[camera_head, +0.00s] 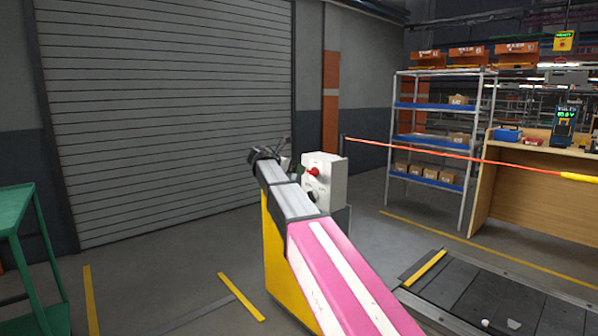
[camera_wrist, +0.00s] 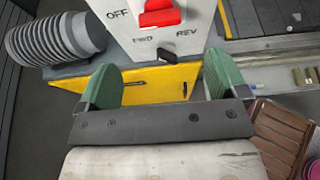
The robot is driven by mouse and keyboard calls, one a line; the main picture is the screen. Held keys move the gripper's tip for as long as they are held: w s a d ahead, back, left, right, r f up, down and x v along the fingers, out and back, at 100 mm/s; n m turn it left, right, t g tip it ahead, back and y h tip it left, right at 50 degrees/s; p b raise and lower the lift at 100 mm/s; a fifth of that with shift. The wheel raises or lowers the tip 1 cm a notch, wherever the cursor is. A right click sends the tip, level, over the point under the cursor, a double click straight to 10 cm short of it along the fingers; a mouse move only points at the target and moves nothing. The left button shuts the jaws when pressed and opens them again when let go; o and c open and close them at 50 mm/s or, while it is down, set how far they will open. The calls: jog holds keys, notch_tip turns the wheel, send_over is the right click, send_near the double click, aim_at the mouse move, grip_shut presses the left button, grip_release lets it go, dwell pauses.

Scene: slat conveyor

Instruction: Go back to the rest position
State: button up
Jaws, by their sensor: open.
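My gripper (camera_wrist: 160,76) shows in the wrist view with its two green fingers spread wide apart and nothing held between them. Just beyond the fingers is a white control box (camera_wrist: 125,28) marked OFF, FWD and REV. It has a red switch (camera_wrist: 160,13) and a small black lever (camera_wrist: 168,55) near REV. I cannot tell whether a fingertip touches the box. A yellow panel (camera_wrist: 155,84) lies below the box, between the fingers. In the head view the white control box (camera_head: 333,182) stands near the middle with its red part (camera_head: 314,171); my gripper is not clearly visible there.
A grey ribbed hose (camera_wrist: 45,38) lies left of the box. A dark slat conveyor (camera_head: 470,295) is at lower right in the head view. A green stand (camera_head: 20,210) is at left, a shelf rack (camera_head: 430,140) and wooden bench (camera_head: 530,195) at right. Floor near the shutter is clear.

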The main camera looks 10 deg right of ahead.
jog(key=shift+s+a+r, duration=0.1)
jog(key=shift+a, duration=0.1)
jog(key=s+d+f+m+g+y, duration=0.1)
jog(key=s+d+f+m+y, duration=0.25)
jog(key=f, duration=0.55)
jog(key=s+d+f+m+g, duration=0.1)
jog(key=s+d+f+m, duration=0.1)
jog(key=s+f+m, duration=0.5)
jog(key=s+d+f+g+y, duration=0.2)
jog(key=s+f, duration=0.2)
jog(key=f, duration=0.7)
jog(key=s+f+m+g+y, duration=0.1)
jog(key=s+f+m+y, duration=0.1)
jog(key=s+f+m, duration=0.5)
jog(key=s+d+f+m+g+y, duration=0.1)
jog(key=s+f+m+g+y, duration=0.1)
jog(key=s+f+m, duration=0.5)
jog(key=s+f+y, duration=0.1)
jog(key=s+f, duration=0.2)
jog(key=s, duration=0.4)
jog(key=shift+s+d+f+y, duration=0.15)
jog(key=shift+d+y, duration=0.05)
jog(key=shift+y, duration=0.15)
